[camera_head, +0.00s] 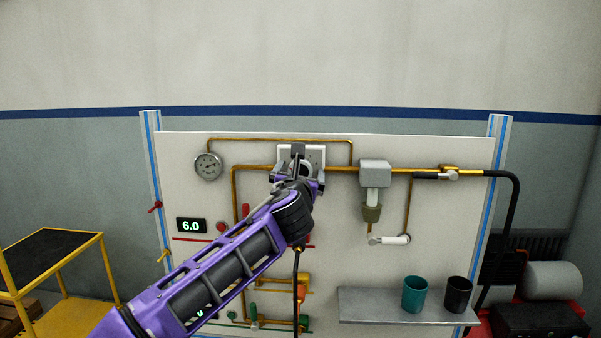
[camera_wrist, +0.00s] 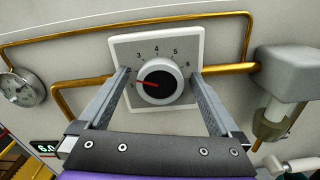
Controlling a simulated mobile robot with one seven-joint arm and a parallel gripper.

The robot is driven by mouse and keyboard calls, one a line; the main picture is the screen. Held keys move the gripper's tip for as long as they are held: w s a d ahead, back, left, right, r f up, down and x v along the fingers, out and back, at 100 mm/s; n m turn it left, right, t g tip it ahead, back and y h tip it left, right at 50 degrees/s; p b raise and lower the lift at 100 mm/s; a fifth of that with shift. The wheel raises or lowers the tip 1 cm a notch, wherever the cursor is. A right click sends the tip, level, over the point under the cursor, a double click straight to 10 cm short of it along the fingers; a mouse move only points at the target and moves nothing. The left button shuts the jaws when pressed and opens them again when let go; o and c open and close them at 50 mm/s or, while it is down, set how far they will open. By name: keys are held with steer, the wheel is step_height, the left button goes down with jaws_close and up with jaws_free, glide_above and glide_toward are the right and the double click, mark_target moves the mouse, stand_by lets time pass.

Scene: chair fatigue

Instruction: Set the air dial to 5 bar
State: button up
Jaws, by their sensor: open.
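The air dial (camera_wrist: 158,81) is a dark round knob with a pale ring on a square white plate (camera_wrist: 190,38), marked with numbers up to 6. Its red pointer points left, to the low end of the scale. My gripper (camera_wrist: 160,76) is open, its two fingers on either side of the knob; whether they touch it I cannot tell. In the head view my gripper (camera_head: 297,178) covers most of the plate (camera_head: 316,154). A digital display (camera_head: 191,225) reads 6.0. A round gauge (camera_head: 208,166) hangs on the panel to the left; its reading is too small to tell.
Brass pipes (camera_head: 240,205) run across the white panel (camera_head: 440,240). A grey filter block (camera_head: 375,173) sits right of the dial. A shelf (camera_head: 370,305) bears a teal cup (camera_head: 415,294) and a black cup (camera_head: 458,294). A yellow cart (camera_head: 60,275) stands at left.

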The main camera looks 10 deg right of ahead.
steer(key=shift+w+d, duration=0.15)
steer(key=shift+w, duration=0.35)
steer(key=c, duration=1.4)
